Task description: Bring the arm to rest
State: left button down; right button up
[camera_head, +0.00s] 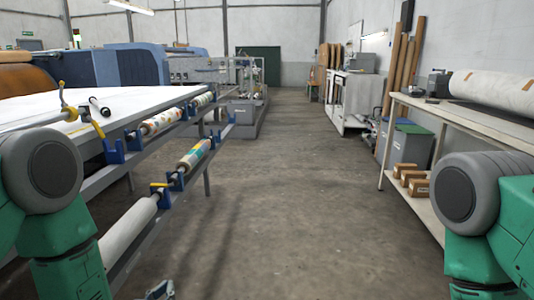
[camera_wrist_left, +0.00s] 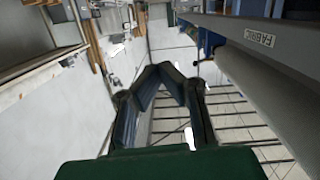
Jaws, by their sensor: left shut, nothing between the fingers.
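My left gripper (camera_head: 160,290) barely shows at the bottom edge of the head view, low beside the roll rack. In the left wrist view its dark fingers (camera_wrist_left: 161,76) meet at the tips, with nothing held between them. My left arm (camera_head: 50,210) comes in at the lower left of the head view. My right arm (camera_head: 480,220) shows at the lower right; its gripper is out of view.
A white table (camera_head: 60,95) with a rack of rolls, including a white roll (camera_head: 128,230), stands on the left. A shelf bench (camera_head: 470,118) with a large roll (camera_head: 495,90) stands on the right. The floor aisle (camera_head: 285,190) between is clear.

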pick_arm(q)
jog(key=s+a+f+g+p, duration=0.1)
jog(key=s+f+g+p, duration=0.1)
jog(key=s+f+g, duration=0.35)
jog(key=s+a+f+g+p, duration=0.1)
jog(key=s+f+g+p, duration=0.15)
jog(key=s, duration=0.65)
jog(key=s+a+g+y+p, duration=0.1)
jog(key=s+g, duration=0.6)
jog(key=s, duration=1)
jog(key=shift+s+a+f+m+g+y+p, duration=0.15)
jog(key=shift+s+a+m+g+y+p, duration=0.15)
jog(key=shift+a+p, duration=0.65)
jog(key=shift+w+a+b, duration=0.15)
jog(key=shift+a+b, duration=0.05)
jog(key=shift+b, duration=0.1)
